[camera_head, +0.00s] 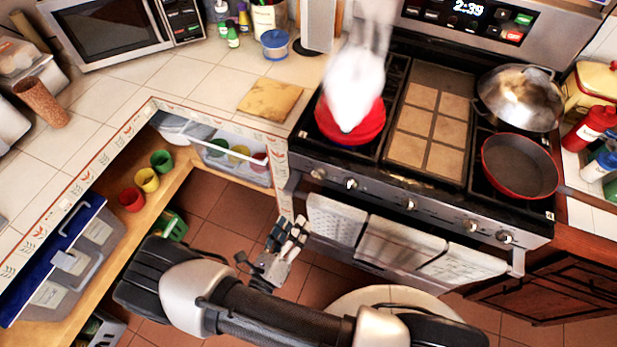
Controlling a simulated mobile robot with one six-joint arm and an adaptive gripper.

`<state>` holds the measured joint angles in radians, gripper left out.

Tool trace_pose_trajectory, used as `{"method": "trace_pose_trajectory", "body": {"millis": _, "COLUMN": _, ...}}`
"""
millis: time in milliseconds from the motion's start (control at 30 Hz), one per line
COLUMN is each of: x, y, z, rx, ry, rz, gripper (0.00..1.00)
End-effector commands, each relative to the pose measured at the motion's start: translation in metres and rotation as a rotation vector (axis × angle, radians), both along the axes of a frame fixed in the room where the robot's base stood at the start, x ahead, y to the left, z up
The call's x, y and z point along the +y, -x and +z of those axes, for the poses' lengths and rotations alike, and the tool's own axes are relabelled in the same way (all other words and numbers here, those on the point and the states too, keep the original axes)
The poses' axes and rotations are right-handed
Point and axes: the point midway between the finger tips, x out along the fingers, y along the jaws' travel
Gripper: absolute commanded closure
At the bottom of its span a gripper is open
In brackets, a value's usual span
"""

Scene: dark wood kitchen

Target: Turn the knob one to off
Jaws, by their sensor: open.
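The stove (425,200) stands at the right with a row of several silver knobs along its front panel. The leftmost knob (318,173) sits at the panel's left end, and another knob (351,184) is just right of it. A further knob (505,237) is at the far right end. The knobs' settings are too small to read, and no number labels can be read. My gripper (289,228) is open and empty, in front of the stove's left end. In the picture it is below and left of the leftmost knob, apart from it.
A red pot (350,121) and a red-rimmed pan (519,166) sit on the stove. Towels (402,243) hang on the oven handle below the knobs. A round stool-like top (395,299) is below. An open shelf with coloured cups (148,180) lies left.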

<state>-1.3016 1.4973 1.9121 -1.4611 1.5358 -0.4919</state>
Motion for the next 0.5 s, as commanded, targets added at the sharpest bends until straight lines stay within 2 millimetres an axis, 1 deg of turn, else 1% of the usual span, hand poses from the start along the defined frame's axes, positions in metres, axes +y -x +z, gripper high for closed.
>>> {"method": "trace_pose_trajectory", "body": {"millis": 33, "x": 0.001, "y": 0.002, "z": -0.005, "rx": 0.003, "ry": 0.018, "rz": 0.022, "gripper": 0.44}}
{"method": "trace_pose_trajectory", "body": {"millis": 100, "x": 0.002, "y": 0.002, "z": -0.007, "rx": 0.004, "ry": 0.028, "rz": 0.037, "gripper": 0.44}}
{"method": "trace_pose_trajectory", "body": {"millis": 167, "x": 0.001, "y": -0.002, "z": -0.008, "rx": 0.005, "ry": 0.031, "rz": 0.038, "gripper": 0.44}}
{"method": "trace_pose_trajectory", "body": {"millis": 233, "x": -0.002, "y": -0.009, "z": -0.008, "rx": 0.005, "ry": 0.030, "rz": 0.035, "gripper": 0.44}}
{"method": "trace_pose_trajectory", "body": {"millis": 367, "x": -0.011, "y": -0.030, "z": -0.009, "rx": 0.005, "ry": 0.028, "rz": 0.030, "gripper": 0.44}}
{"method": "trace_pose_trajectory", "body": {"millis": 500, "x": -0.022, "y": -0.059, "z": -0.009, "rx": 0.005, "ry": 0.027, "rz": 0.028, "gripper": 0.44}}
